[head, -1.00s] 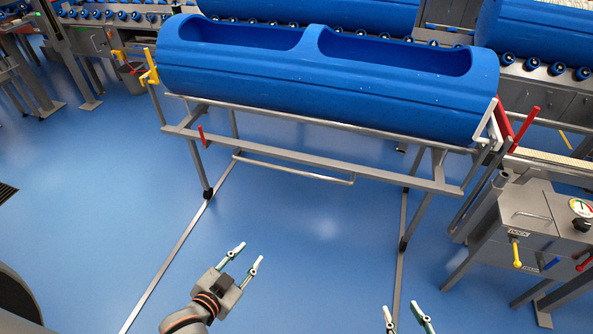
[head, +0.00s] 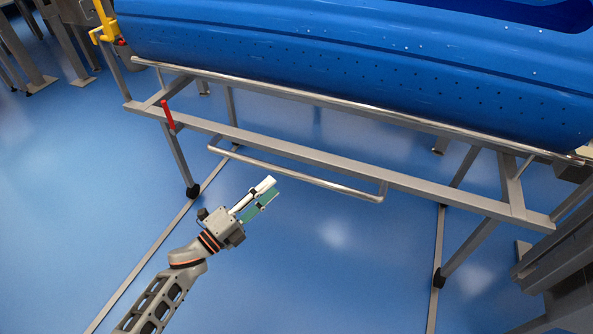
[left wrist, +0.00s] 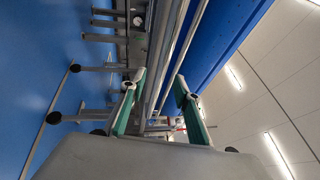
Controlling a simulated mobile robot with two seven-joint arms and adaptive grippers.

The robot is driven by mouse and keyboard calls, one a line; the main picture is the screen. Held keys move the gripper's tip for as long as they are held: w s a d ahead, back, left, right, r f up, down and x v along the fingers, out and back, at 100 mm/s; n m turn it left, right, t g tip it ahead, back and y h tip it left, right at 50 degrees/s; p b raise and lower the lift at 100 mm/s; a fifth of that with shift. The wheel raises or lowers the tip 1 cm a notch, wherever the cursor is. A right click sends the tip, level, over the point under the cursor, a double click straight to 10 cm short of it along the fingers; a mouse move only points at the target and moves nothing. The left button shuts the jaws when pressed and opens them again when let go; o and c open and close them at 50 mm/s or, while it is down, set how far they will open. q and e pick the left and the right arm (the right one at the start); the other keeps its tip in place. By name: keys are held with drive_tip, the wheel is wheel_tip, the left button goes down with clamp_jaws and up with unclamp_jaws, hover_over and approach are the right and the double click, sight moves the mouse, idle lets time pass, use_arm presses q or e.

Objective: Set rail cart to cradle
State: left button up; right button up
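The rail cart (head: 330,158) is a grey steel frame on dark wheels. It carries a long blue perforated tub (head: 330,75), whose top is cut off in the head view. A push bar (head: 300,170) hangs low on the cart's near side. My left gripper (head: 269,188) is just in front of this bar, apart from it, fingers pointing up and right. In the left wrist view its two fingers (left wrist: 160,88) stand apart with nothing held; steel bars and the blue tub (left wrist: 225,35) show beyond them. My right gripper is not in view. I cannot identify the cradle.
Two floor rails (head: 436,250) run under the cart toward me. A red lever (head: 168,115) stands on the cart's left side, and a yellow handle (head: 103,25) is at the tub's left end. Grey steel equipment (head: 560,262) stands at right. The blue floor in front is clear.

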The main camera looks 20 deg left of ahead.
sight(287, 172)
use_arm(q)
drive_tip(key=x, duration=0.7)
drive_tip(key=shift+w+d+r+b, duration=0.1)
drive_tip(key=shift+w+r+b, duration=0.1)
drive_tip(key=shift+r+b, duration=0.1)
drive_tip(key=shift+c, duration=0.4)
